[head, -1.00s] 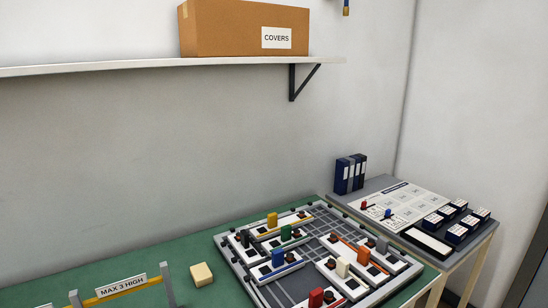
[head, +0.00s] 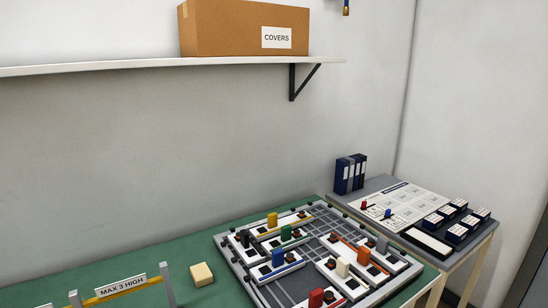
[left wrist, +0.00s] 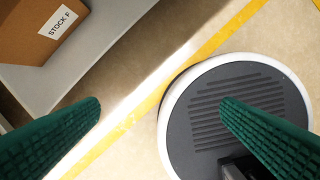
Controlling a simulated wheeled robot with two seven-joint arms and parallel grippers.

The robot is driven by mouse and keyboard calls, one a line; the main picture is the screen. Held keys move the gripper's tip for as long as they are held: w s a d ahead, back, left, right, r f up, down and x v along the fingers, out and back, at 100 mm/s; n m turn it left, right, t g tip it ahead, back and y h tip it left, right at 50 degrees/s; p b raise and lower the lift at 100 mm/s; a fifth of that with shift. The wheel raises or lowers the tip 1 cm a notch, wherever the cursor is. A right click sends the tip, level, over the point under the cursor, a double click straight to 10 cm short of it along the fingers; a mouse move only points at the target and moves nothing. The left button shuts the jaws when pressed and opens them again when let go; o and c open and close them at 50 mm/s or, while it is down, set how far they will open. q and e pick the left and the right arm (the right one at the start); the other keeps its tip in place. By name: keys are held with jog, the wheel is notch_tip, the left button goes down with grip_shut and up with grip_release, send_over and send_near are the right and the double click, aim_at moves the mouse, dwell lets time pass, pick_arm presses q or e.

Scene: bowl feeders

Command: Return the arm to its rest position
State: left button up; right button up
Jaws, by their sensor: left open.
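My left gripper (left wrist: 160,115) shows in the left wrist view as two green ribbed fingers set wide apart. It is open, with nothing between the fingers. It points down over the floor, beside a round grey disc with a white rim, which looks like my own base. Neither gripper shows in the head view.
A box marked "STOCK F" (left wrist: 30,30) stands at the upper left of the left wrist view. A green table (head: 130,268) holds a grid tray (head: 236,262) with coloured blocks, a cream block (head: 201,274) and a "MAX 3 HIGH" bar (head: 121,287). A shelf (head: 150,65) is above.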

pick_arm(q)
jog(key=s+a+f, duration=0.2)
jog(key=s+f, duration=0.5)
jog(key=s, duration=0.3)
jog(key=shift+g, duration=0.3)
